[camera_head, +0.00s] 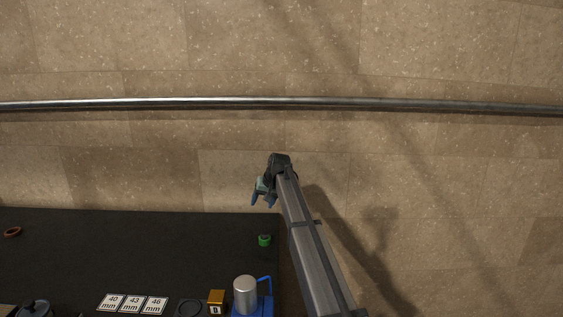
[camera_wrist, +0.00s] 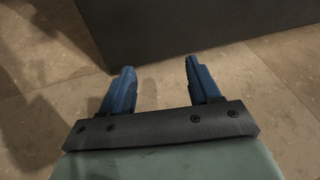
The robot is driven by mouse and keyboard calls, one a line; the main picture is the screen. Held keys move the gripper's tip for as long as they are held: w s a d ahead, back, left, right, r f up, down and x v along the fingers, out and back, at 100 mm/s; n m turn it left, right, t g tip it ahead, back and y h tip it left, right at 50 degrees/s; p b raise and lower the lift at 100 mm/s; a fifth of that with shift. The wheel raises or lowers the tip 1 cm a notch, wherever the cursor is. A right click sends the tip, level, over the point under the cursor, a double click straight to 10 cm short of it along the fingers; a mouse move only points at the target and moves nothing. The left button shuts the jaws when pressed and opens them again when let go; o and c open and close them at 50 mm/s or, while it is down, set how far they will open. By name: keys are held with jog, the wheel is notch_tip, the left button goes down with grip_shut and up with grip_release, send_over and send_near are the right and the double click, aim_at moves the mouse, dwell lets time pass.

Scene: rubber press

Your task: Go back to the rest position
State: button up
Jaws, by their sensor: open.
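My gripper (camera_head: 263,199) is at the end of my outstretched arm, beyond the far edge of the dark table near its right corner. Its blue fingers point down and a little left in the head view. In the wrist view the two blue fingers (camera_wrist: 158,84) stand apart with nothing between them, so the gripper is open and empty. Past the fingers the wrist view shows tiled floor and the dark side of the table (camera_wrist: 190,28).
The dark table top (camera_head: 130,255) holds a small green round part (camera_head: 264,240), a blue press with a metal cylinder (camera_head: 245,292), an orange block (camera_head: 217,297), a dark ring (camera_head: 189,307), size cards (camera_head: 133,303) and a reddish ring (camera_head: 13,232). The table's middle is clear. A metal rail (camera_head: 280,102) crosses behind.

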jog(key=d+f+h, duration=0.1)
jog(key=d+f, duration=0.3)
jog(key=d, duration=0.4)
jog(key=d+f+m+h, duration=0.1)
jog(key=d+f+h, duration=0.1)
jog(key=d+f, duration=0.45)
jog(key=d+f+h, duration=0.1)
jog(key=d+f, duration=0.2)
jog(key=d, duration=0.6)
jog(key=s+d+f, duration=0.5)
jog(key=f, duration=0.2)
jog(key=s+a+f+g, duration=0.2)
jog(key=s+f+g, duration=0.3)
jog(key=s+f, duration=2.5)
jog(key=s+a+f+g, duration=0.1)
jog(key=s+f+g, duration=0.1)
jog(key=s, duration=1.8)
jog(key=s+a+f+g, duration=0.1)
jog(key=s+f+g, duration=0.2)
jog(key=s, duration=1.6)
jog(key=shift+s+f+g, duration=0.3)
jog(key=shift+s+f, duration=0.05)
jog(key=shift+f, duration=0.4)
jog(key=shift+a, duration=0.1)
jog(key=shift+c, duration=0.2)
